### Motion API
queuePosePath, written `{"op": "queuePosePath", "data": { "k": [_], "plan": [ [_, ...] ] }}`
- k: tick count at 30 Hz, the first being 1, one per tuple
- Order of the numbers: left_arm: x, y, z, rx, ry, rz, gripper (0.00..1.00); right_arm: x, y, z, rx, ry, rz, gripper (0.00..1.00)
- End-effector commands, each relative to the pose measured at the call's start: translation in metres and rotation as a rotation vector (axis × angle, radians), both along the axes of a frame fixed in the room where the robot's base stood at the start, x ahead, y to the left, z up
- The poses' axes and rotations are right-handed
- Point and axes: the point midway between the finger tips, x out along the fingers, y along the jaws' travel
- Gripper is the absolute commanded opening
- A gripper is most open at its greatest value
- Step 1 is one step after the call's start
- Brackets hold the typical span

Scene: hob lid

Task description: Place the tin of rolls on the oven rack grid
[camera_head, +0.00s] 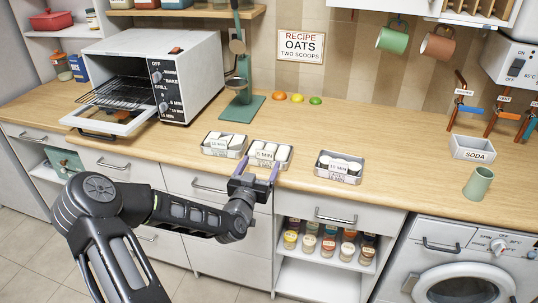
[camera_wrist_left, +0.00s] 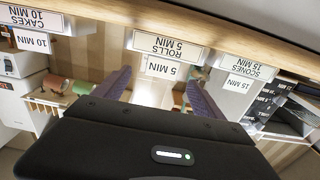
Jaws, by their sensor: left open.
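The tin of rolls (camera_head: 269,154) is a small metal tin with pale rolls and a "5 MIN" label, near the front of the counter. Its "ROLLS 5 MIN" label shows upside down in the left wrist view (camera_wrist_left: 166,46). My left gripper (camera_head: 254,173) is open at the counter's front edge, just in front of this tin. Its purple fingers show in the left wrist view (camera_wrist_left: 158,88) with nothing between them. The oven rack grid (camera_head: 119,92) is in the white oven (camera_head: 190,80) at the left, whose door (camera_head: 108,121) is folded down. My right gripper is not in view.
A green stand (camera_head: 241,106) is behind. The counter (camera_head: 390,135) is mostly clear in the middle.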

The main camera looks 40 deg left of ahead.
Motion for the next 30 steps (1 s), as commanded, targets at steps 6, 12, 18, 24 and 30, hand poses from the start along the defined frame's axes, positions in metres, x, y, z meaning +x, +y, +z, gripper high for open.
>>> {"op": "queuePosePath", "data": {
  "k": [6, 12, 18, 24, 30],
  "plan": [
    [0.011, 0.004, -0.001, -0.001, 0.002, 0.0, 0.8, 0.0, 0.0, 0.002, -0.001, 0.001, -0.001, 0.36],
    [0.011, 0.004, 0.0, -0.002, 0.002, 0.0, 0.8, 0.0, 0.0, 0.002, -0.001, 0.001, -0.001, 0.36],
    [0.026, 0.012, 0.003, -0.005, 0.0, 0.001, 0.8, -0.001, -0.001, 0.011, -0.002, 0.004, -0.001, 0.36],
    [0.052, 0.022, 0.003, -0.004, 0.001, 0.0, 0.8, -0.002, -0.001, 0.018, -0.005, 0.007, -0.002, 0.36],
    [0.059, 0.024, 0.002, 0.0, 0.001, -0.001, 0.8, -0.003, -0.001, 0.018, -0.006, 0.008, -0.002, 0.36]
  ]
}}
